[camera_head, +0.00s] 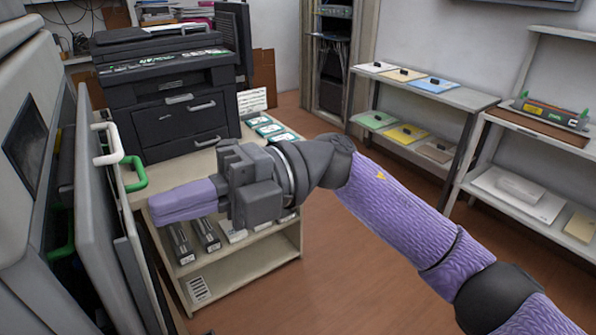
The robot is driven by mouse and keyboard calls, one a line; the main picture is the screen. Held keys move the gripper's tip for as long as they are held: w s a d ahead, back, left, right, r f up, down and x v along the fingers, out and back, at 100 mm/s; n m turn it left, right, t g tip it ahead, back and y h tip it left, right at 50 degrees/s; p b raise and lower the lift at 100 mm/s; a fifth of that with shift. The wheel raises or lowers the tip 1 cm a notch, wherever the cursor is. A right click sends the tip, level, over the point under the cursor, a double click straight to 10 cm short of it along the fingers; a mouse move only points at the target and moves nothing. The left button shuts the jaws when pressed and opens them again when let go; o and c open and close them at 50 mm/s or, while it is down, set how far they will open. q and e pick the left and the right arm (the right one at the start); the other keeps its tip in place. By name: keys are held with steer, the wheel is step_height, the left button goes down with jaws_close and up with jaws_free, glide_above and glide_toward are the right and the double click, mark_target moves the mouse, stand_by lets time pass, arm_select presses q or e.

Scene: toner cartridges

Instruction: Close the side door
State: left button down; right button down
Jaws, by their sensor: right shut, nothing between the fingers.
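The side door (95,215) is a grey upright panel on the large grey machine (25,130) at the left. It stands ajar, with a dark gap between it and the machine body. A white handle (108,147) sits on the door's upper part, and a green handle (135,174) shows just right of it. My right gripper (153,209) has purple fingers, shut and empty, pointing left toward the door's outer face. The fingertips appear close to the door; I cannot tell whether they touch. My left gripper is not in view.
A low beige cart (285,245) with several dark cartridges on its shelf stands behind my right gripper. A black printer (165,90) stands farther back. Shelves with coloured trays (435,84) line the right wall. The brown floor (345,245) between is clear.

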steer(key=v, duration=1)
